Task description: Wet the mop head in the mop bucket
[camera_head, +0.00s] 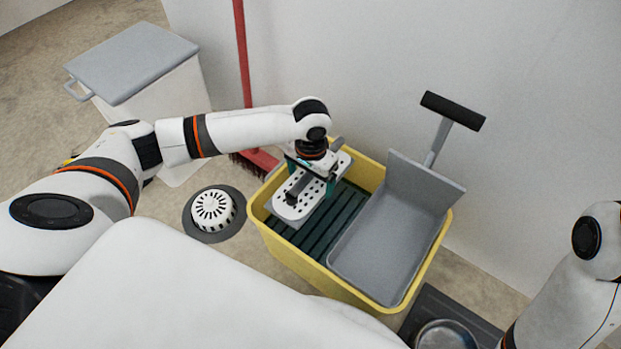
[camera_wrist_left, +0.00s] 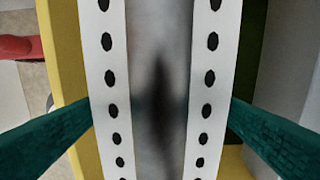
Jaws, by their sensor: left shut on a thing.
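The yellow mop bucket (camera_head: 355,286) stands on the floor at centre, with dark green slats inside and a grey wringer (camera_head: 385,245) with a black-handled lever on its right side. My left gripper (camera_head: 307,172) is over the bucket's left part, shut on what looks like the mop head (camera_head: 291,207), a white perforated plate with grey beneath. In the left wrist view the perforated white strips (camera_wrist_left: 107,75) lie between the green fingers. The plate lies within the bucket's outline; I cannot tell whether its underside touches water. My right gripper is not in view.
A white bin with a grey lid (camera_head: 135,60) stands at the upper left. A red broom (camera_head: 242,55) leans against the wall behind the bucket. A round white slotted object (camera_head: 213,209) sits left of the bucket. A dark mat or tray (camera_head: 425,305) is at the lower right.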

